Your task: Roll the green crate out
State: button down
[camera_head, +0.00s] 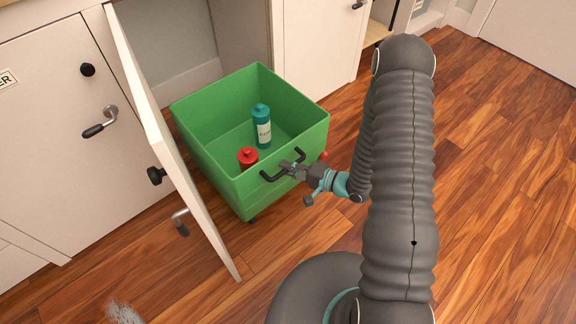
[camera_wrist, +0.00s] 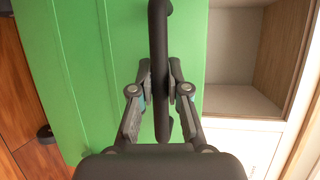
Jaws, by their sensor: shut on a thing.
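The green crate (camera_head: 224,172) stands on the wooden floor in front of the open cabinet, its back part near the opening. It holds a teal bottle (camera_head: 262,128) with a white label and a red-capped container (camera_head: 248,158). A dark bar handle (camera_head: 274,176) is on the crate's front side. My gripper (camera_head: 290,168) is shut on this handle. In the wrist view, the fingers (camera_wrist: 160,90) close around the dark handle (camera_wrist: 160,40), with the green crate wall (camera_wrist: 90,60) behind. A dark caster shows under the crate's front corner.
The white cabinet door (camera_head: 165,150) stands open along the crate's left side, close to it. A shut cabinet door (camera_head: 50,130) with a lever handle is further left. The wooden floor (camera_head: 500,180) is clear at the right. A grey fuzzy thing (camera_head: 124,314) shows at the bottom left.

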jog(key=c, duration=1.1)
grip_release()
jog(key=shift+c, duration=0.2)
jog(key=shift+d, duration=0.15)
jog(key=v, duration=1.1)
jog(key=shift+s+d, duration=0.25)
jog(key=shift+d, duration=0.1)
jog(key=shift+r, duration=0.1)
